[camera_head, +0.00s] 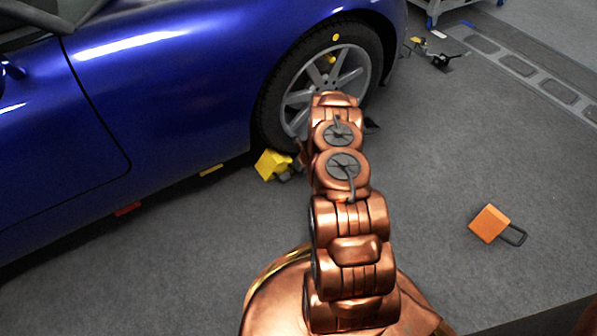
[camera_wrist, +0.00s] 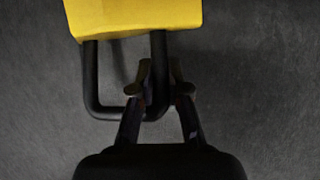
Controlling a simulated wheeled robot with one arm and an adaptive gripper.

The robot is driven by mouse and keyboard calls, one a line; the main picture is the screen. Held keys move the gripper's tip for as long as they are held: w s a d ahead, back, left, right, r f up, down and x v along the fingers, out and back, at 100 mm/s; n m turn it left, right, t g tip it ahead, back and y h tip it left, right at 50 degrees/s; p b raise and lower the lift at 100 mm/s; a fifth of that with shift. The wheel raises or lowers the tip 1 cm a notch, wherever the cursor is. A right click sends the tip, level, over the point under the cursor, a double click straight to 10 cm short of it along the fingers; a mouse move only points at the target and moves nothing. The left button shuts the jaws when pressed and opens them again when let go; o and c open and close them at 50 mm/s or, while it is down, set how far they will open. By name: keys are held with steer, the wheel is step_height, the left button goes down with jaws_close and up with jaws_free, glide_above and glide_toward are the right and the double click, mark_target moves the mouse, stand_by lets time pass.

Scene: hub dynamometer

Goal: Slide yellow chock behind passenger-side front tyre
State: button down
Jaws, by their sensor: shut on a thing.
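The yellow chock (camera_head: 272,164) is on the grey floor at the rear lower side of the blue car's front tyre (camera_head: 268,112). It appears close to the tread; I cannot tell whether it touches. In the wrist view the yellow chock (camera_wrist: 135,16) fills the top, with its black loop handle (camera_wrist: 90,85) toward me. My gripper (camera_wrist: 160,72) is shut on the right side bar of that handle. In the head view my gripper (camera_head: 292,172) is small beside the chock and partly hidden by my arm. The tyre does not show in the wrist view.
An orange chock (camera_head: 490,224) with a black handle lies on open floor at the right. The blue car (camera_head: 170,80) fills the upper left. Small yellow (camera_head: 211,170) and red (camera_head: 128,209) pieces lie by its sill. A floor rail (camera_head: 520,66) runs at the upper right.

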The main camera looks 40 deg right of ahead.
steer(key=shift+w, duration=0.45)
steer(key=c, duration=1.1)
jaws_free()
steer(key=shift+o, duration=0.2)
steer(key=shift+d, duration=0.1)
steer(key=v, duration=1.2)
steer(key=shift+s, duration=0.15)
